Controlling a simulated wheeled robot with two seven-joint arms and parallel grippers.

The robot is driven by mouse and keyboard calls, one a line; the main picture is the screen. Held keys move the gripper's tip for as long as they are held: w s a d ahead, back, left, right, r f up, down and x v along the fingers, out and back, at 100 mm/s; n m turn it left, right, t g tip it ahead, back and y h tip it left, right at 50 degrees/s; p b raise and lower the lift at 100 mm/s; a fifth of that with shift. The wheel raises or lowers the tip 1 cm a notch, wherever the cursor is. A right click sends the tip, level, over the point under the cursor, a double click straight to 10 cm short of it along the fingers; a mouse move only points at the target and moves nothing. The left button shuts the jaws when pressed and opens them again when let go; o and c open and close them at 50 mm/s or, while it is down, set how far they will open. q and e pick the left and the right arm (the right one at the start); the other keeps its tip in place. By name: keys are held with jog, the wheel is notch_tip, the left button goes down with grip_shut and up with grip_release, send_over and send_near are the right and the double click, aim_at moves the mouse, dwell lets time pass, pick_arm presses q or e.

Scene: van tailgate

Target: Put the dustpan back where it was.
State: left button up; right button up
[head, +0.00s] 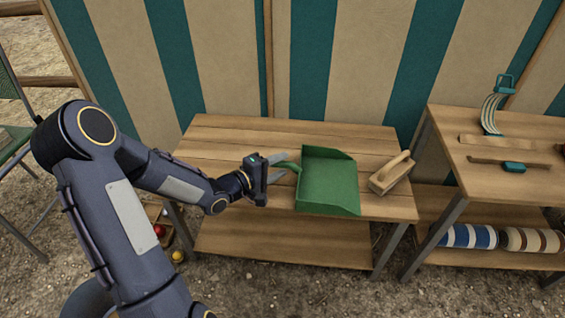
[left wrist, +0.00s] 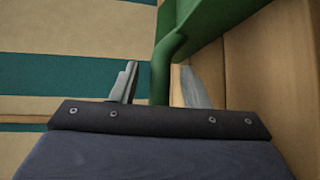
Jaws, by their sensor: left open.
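The green dustpan (head: 328,182) lies on the top of the wooden bench (head: 225,135), with its handle pointing left toward my left gripper. My left gripper (head: 283,170) is open, with its fingers on either side of the handle. In the left wrist view the green handle (left wrist: 163,75) runs down between the two open fingertips (left wrist: 158,85), and part of the pan shows beyond it. Whether either finger touches the handle I cannot tell. My right gripper is not in view.
A wooden brush or float (head: 391,174) lies just right of the dustpan. A second bench (head: 505,190) at right holds a strap, a board and rolls on its lower shelf. A striped canvas wall (head: 345,60) stands behind. The bench's left top is clear.

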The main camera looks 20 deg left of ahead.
pick_arm(q)
jog(key=p+v, duration=0.4)
jog(key=v, duration=0.5)
jog(key=shift+s+a+r, duration=0.15)
jog(key=shift+s, duration=0.2)
jog(key=shift+s+a, duration=0.1)
jog(key=shift+s, duration=0.1)
jog(key=shift+a+r+m+y, duration=0.1)
jog(key=shift+a+m+y, duration=0.05)
jog(key=shift+m+y, duration=0.15)
jog(key=s+a+r+m+g+y, duration=0.3)
jog(key=r+m+g+y, duration=0.15)
jog(key=r+y, duration=0.25)
jog(key=s+d+r+m+g+h, duration=0.2)
jog(key=s+d+m, duration=0.1)
jog(key=s+d, duration=0.3)
jog(key=s+d+r+m+g+h, duration=0.2)
jog(key=s+d+m, duration=0.2)
jog(key=s, duration=0.7)
jog(key=shift+d, duration=0.9)
jog(key=shift+s+r, duration=0.1)
jog(key=shift+s, duration=0.05)
